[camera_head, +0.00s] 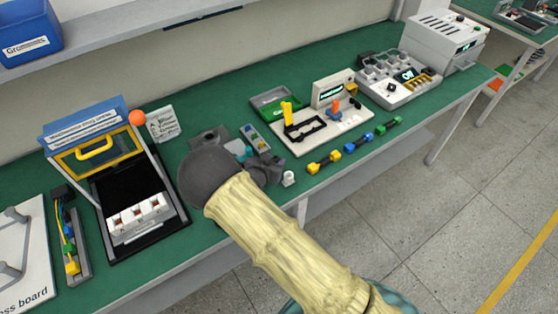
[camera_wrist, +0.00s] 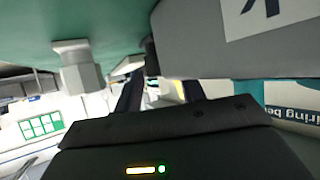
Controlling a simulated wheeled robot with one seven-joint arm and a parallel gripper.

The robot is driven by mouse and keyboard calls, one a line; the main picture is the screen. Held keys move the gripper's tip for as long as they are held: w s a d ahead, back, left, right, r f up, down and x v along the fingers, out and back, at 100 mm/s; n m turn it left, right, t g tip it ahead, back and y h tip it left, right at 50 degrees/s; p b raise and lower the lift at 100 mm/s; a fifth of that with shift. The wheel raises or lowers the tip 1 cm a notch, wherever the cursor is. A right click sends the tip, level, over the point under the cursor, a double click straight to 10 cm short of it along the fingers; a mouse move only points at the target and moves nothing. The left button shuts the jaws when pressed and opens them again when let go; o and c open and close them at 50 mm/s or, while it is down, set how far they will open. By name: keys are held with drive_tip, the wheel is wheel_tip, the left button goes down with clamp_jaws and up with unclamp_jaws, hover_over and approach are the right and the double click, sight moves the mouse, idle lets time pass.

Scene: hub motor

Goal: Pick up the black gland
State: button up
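In the wrist view the scene appears upside down. My gripper (camera_wrist: 162,90) has its two dark fingers apart, with a gap between them. A small dark piece (camera_wrist: 151,58) shows between and beyond the fingers, against a grey block; it may be the black gland, but I cannot tell for sure. A pale grey gland-like piece (camera_wrist: 80,70) stands on the green table to the left of the fingers. It appears to be the small white piece (camera_head: 289,178) in the head view. There, my arm and wrist cover the area around my gripper (camera_head: 268,172), and no black gland is clearly visible.
A large grey block (camera_wrist: 225,40) with a black letter is close to my fingers. In the head view, a cream board (camera_head: 350,123) and coloured connectors (camera_head: 325,162) lie to the right. A black tray stand (camera_head: 120,200) is to the left. The table's front edge is near my arm.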

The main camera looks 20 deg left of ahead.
drive_tip(key=shift+s+a+f, duration=0.1)
drive_tip(key=shift+s+f, duration=0.25)
drive_tip(key=c, duration=0.7)
drive_tip(key=shift+c, duration=0.2)
wheel_tip(320, 180, up, 10)
drive_tip(key=shift+w+r, duration=0.15)
drive_tip(key=shift+r, duration=0.05)
idle(0.5)
